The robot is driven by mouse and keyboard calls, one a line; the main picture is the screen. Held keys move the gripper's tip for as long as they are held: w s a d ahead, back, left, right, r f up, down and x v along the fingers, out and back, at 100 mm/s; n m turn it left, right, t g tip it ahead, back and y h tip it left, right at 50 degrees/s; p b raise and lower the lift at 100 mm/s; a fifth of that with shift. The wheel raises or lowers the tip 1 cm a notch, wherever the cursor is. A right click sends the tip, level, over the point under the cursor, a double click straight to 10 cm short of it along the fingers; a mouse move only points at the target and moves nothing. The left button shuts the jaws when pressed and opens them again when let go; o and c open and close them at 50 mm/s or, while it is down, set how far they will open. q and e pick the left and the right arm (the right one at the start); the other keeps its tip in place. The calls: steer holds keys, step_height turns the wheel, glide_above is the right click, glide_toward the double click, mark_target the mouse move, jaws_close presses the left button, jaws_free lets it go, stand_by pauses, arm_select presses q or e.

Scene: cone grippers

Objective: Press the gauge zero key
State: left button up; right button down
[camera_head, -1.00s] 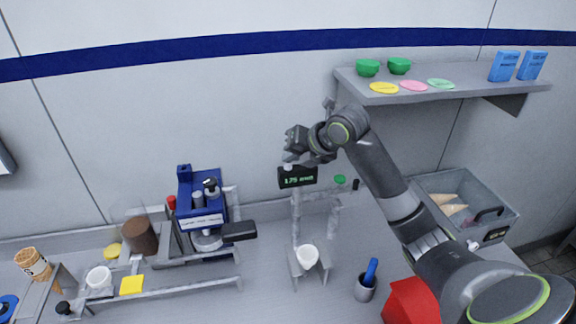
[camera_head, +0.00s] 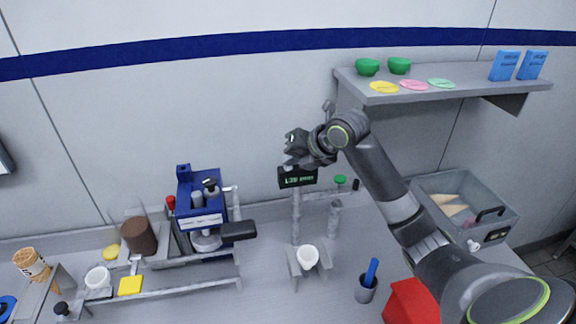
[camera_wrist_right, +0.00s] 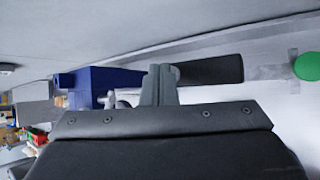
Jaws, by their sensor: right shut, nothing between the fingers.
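The gauge (camera_head: 297,177) is a black display box with green digits, held on a grey post against the wall. A small pale piece (camera_head: 287,167) shows at its top left; I cannot tell for certain that it is the zero key. My right gripper (camera_head: 290,160) is just above the gauge's top left, pointing down, and partly hides that area. I cannot tell whether it touches. In the right wrist view its fingers (camera_wrist_right: 160,84) are shut together with nothing between them. The gauge is not clearly seen in that view. My left gripper is not in view.
A green knob (camera_head: 340,179) is right of the gauge. A white cup (camera_head: 308,256) sits in a stand below. A blue machine (camera_head: 202,207) stands left, and a shelf (camera_head: 440,90) with green bowls is upper right. A grey bin (camera_head: 465,205) is at right.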

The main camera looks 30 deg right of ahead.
steer(key=shift+r, duration=0.15)
steer(key=shift+r+p, duration=0.75)
step_height(320, 180, up, 5)
steer(key=p, duration=0.4)
stand_by(0.5)
